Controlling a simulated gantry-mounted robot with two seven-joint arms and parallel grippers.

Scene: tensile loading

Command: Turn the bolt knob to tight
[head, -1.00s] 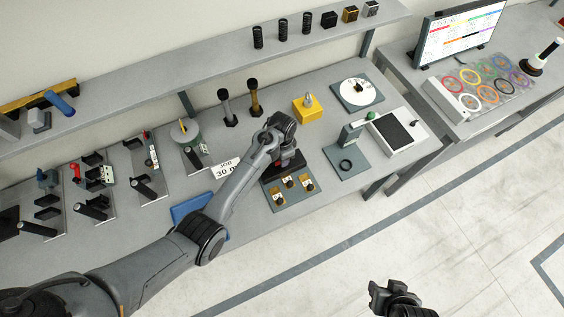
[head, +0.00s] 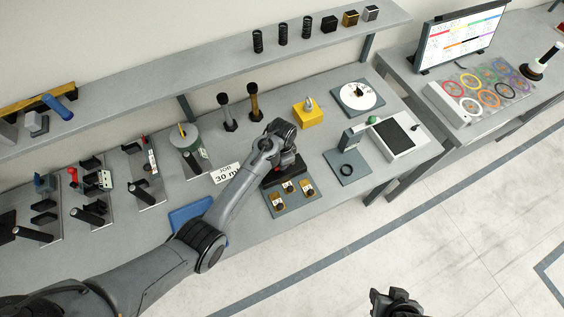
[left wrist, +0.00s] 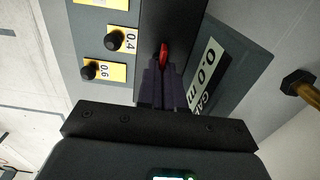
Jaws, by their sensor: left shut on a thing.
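A dark block with a small plate of black knobs on yellow labels (head: 290,197) stands on the bench in the head view. My left gripper (head: 288,165) is over this block, and my wrist hides much of it. In the left wrist view my left gripper (left wrist: 162,82) is shut, with a red knob (left wrist: 163,55) between or just beyond its fingertips. Most of the red knob is hidden by the fingers. A panel reading "0.0 m" (left wrist: 207,72) is beside it. My right gripper (head: 392,303) is at the bottom edge, away from the bench; its jaws are unclear.
A yellow block (head: 308,113) stands behind my left gripper, and two upright dark-headed tools (head: 254,103) stand behind and left. A grey stand with a black ring (head: 347,168) is to the right. A blue pad (head: 190,214) lies under my left forearm. Black knobs (left wrist: 114,43) sit beside the fingers.

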